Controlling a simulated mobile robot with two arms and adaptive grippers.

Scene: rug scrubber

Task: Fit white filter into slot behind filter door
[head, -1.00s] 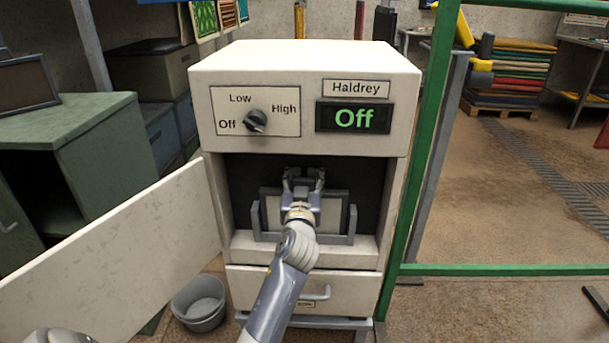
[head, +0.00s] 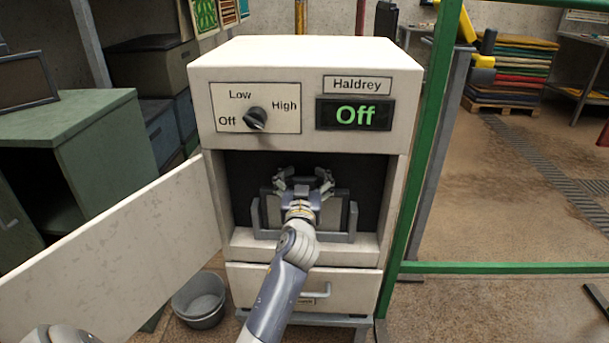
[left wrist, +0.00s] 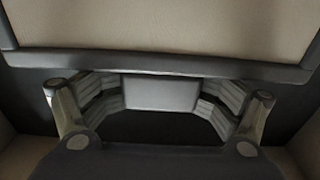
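The filter (head: 331,214), a pale panel in a dark frame, stands upright in the grey slot bracket (head: 352,222) inside the machine's open recess. My left gripper (head: 304,178) is in front of it with its fingers spread wide near its top edge; the hand hides the filter's middle. In the left wrist view the fingers (left wrist: 160,98) are apart on either side of a light grey block, below the pale panel (left wrist: 165,25) and its dark frame edge. How fully the filter is seated cannot be told. The filter door (head: 120,252) hangs open to the left. My right gripper is out of view.
The white machine (head: 305,55) has a knob (head: 255,118) at Off and a display (head: 354,115) reading Off. A drawer (head: 260,285) is below the recess. A grey bucket (head: 200,300) stands on the floor. A green post (head: 425,150) is close on the right.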

